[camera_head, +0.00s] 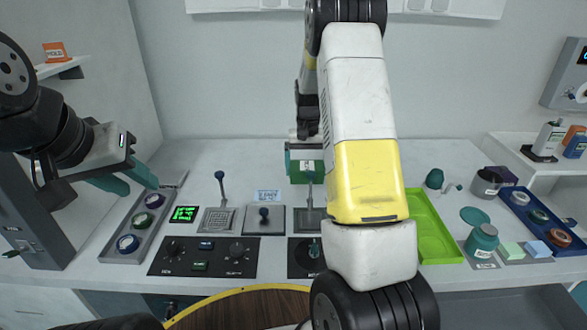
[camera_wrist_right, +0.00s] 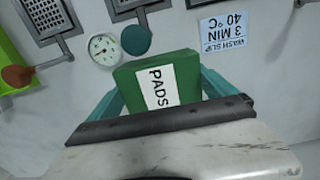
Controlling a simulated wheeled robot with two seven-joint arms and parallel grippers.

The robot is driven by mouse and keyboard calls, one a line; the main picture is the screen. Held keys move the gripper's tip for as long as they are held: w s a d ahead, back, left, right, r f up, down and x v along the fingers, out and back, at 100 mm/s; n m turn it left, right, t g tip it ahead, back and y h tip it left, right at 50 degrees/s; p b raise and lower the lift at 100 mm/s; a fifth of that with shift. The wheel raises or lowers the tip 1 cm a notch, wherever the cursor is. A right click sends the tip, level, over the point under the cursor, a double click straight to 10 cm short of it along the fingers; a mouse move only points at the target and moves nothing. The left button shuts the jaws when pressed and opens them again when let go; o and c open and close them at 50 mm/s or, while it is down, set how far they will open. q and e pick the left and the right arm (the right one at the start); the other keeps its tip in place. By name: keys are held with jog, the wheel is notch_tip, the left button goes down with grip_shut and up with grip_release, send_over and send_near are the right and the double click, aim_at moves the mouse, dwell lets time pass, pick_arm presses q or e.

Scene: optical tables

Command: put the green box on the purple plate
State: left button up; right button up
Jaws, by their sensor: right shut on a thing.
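The green box (camera_head: 307,171) is held by my right gripper near the back middle of the table. In the right wrist view the green box (camera_wrist_right: 185,68) has a white "PADS" label, and the teal fingers of my right gripper (camera_wrist_right: 160,84) press on its two sides. A dark purple flat thing (camera_head: 503,174) shows at the back right, partly behind a grey cup; I cannot tell for sure that it is the plate. My left gripper (camera_head: 142,188) is open and empty above the left tray. My right arm hides part of the table's middle.
A grey tray with several coloured rings (camera_head: 128,243) stands at the left. Levers on plates (camera_head: 221,190) and a black control panel (camera_head: 202,256) fill the middle. A lime green tray (camera_head: 436,236), a teal jar (camera_head: 481,242) and a blue tray (camera_head: 574,250) are at the right.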

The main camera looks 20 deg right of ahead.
jog(key=shift+f, duration=2.05)
jog(key=o, duration=1.1)
jog(key=shift+f, duration=0.1)
